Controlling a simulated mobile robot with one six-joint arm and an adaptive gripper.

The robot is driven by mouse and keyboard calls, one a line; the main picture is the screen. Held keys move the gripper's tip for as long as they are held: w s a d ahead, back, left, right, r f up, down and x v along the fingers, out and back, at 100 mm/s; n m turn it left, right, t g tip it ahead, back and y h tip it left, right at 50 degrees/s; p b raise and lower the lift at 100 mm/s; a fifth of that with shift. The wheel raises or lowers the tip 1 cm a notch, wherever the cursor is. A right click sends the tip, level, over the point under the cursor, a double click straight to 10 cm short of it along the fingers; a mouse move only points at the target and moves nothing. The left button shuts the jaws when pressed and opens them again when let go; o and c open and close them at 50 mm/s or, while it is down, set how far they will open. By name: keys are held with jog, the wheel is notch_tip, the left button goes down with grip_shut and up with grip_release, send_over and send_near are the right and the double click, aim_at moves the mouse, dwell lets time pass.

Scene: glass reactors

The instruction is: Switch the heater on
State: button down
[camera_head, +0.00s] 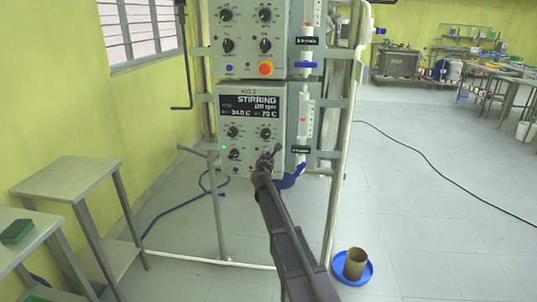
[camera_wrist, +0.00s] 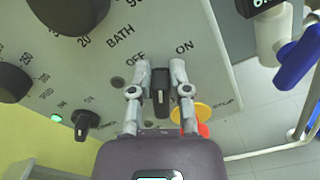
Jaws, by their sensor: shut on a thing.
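The control box (camera_head: 250,87) has a display reading STIRRING, with several black knobs below it. My gripper (camera_head: 269,156) is at its lower right knob. In the wrist view, my gripper (camera_wrist: 161,76) has its fingers on both sides of a black switch knob (camera_wrist: 160,92), shut on it. OFF is printed at the knob's upper left and ON at its upper right. The knob stands roughly upright in the picture; its exact setting is hard to tell. No lit lamp shows beside it.
A second switch knob (camera_wrist: 85,122) is to the left, with a lit green lamp (camera_wrist: 56,118) near it. A red and yellow button (camera_wrist: 190,118) is close to my right finger. Another control box (camera_head: 246,40) sits above. A blue dish (camera_head: 340,265) is on the floor.

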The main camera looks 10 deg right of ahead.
jog(key=m, duration=0.4)
jog(key=f+m, duration=0.1)
jog(key=m, duration=0.1)
jog(key=shift+s+d+b, duration=0.15)
jog(key=shift+d+b, duration=0.25)
jog(key=c, duration=0.6)
grip_release()
jog(key=shift+f, duration=0.1)
jog(key=v, duration=1.2)
